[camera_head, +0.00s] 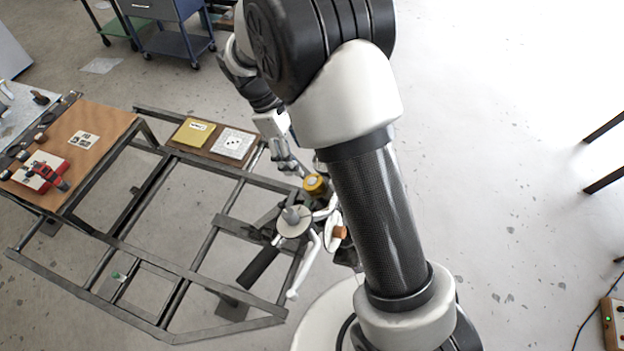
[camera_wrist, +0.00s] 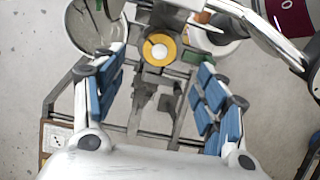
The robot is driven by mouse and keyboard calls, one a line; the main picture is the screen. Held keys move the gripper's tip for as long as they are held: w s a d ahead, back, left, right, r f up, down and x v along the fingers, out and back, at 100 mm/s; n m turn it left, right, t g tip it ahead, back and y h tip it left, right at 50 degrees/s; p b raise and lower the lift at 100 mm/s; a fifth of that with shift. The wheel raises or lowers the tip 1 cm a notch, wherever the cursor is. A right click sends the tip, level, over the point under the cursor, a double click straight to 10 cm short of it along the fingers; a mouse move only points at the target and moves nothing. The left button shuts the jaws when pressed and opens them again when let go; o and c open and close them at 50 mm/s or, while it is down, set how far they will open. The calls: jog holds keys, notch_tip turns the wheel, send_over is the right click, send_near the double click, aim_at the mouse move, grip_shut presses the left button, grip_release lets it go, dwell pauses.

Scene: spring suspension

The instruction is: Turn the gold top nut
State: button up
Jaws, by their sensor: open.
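The gold top nut (camera_head: 315,184) sits on the suspension assembly, at the right end of the metal frame in the head view. In the wrist view the gold nut (camera_wrist: 172,53) is a yellow ring around a pale centre, at upper middle. My gripper (camera_wrist: 158,80) is open, with blue-padded fingers on the left and right of the picture. The nut shows beyond the fingertips, between them and apart from both. In the head view my gripper (camera_head: 290,163) is just up and left of the nut. My arm hides part of the assembly's right side.
White curved arms and a grey-capped disc (camera_head: 292,222) stand close beside the nut. An orange-brown cylinder (camera_head: 340,232) is just below it. The dark metal frame (camera_head: 150,255) spreads left. A wooden board with a yellow box (camera_head: 194,131) lies behind.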

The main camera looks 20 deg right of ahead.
jog(key=b+x, duration=0.2)
jog(key=x, duration=0.8)
jog(key=c, duration=1.1)
